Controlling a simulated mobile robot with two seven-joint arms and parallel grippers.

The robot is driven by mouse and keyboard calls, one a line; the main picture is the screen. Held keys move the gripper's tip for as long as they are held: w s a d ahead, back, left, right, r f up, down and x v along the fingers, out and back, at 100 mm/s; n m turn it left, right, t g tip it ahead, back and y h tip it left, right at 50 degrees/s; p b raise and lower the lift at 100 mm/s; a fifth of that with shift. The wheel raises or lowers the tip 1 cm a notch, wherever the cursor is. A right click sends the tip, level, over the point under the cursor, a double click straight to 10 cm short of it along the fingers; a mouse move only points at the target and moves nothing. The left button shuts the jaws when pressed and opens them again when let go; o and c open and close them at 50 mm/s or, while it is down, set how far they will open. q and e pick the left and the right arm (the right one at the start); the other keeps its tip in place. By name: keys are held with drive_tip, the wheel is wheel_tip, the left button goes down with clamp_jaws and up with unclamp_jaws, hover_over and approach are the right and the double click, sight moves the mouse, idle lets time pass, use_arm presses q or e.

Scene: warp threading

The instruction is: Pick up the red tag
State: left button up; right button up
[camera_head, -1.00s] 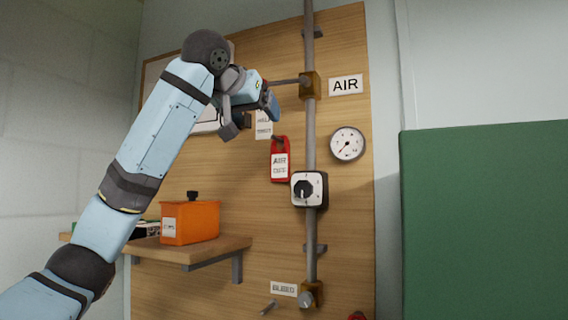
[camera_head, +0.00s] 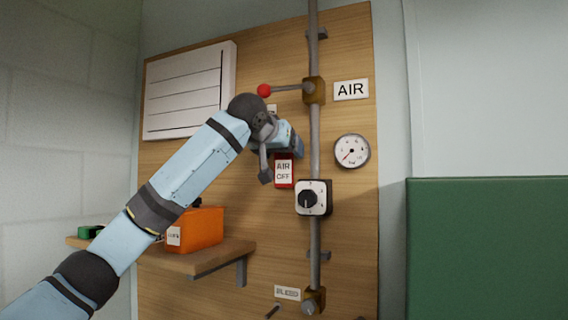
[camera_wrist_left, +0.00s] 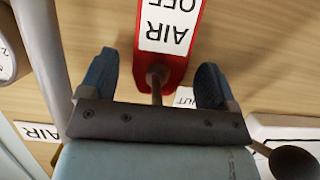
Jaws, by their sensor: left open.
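The red tag (camera_head: 284,172) with a white AIR OFF label hangs on the wooden board, left of the vertical pipe. My left gripper (camera_head: 282,161) is open at the tag's upper part and hides some of it. In the left wrist view the red tag (camera_wrist_left: 170,66) appears upside down, with a grey peg (camera_wrist_left: 157,78) at its top end. The open fingers of the left gripper (camera_wrist_left: 155,76) stand on either side of the tag's top end and peg, with a gap on both sides. My right gripper is in no view.
A pipe (camera_head: 314,130) runs down the board, with a red-knobbed lever (camera_head: 264,90) above my gripper. A dial switch (camera_head: 313,198) sits below right of the tag, a gauge (camera_head: 352,151) to the right. An orange box (camera_head: 199,230) stands on a shelf (camera_head: 212,259) lower left.

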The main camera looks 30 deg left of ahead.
use_arm(q)
drive_tip(key=shift+s, duration=0.1)
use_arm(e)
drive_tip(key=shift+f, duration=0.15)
use_arm(q)
drive_tip(key=c, duration=1)
drive_tip(key=shift+r, duration=0.1)
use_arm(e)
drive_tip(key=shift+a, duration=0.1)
use_arm(q)
drive_tip(key=shift+r+b, duration=0.45)
drive_tip(key=shift+r, duration=0.1)
drive_tip(key=s+d+b, duration=0.1)
drive_tip(key=s+b, duration=0.5)
drive_tip(key=s, duration=1.2)
drive_tip(key=shift+r, duration=0.15)
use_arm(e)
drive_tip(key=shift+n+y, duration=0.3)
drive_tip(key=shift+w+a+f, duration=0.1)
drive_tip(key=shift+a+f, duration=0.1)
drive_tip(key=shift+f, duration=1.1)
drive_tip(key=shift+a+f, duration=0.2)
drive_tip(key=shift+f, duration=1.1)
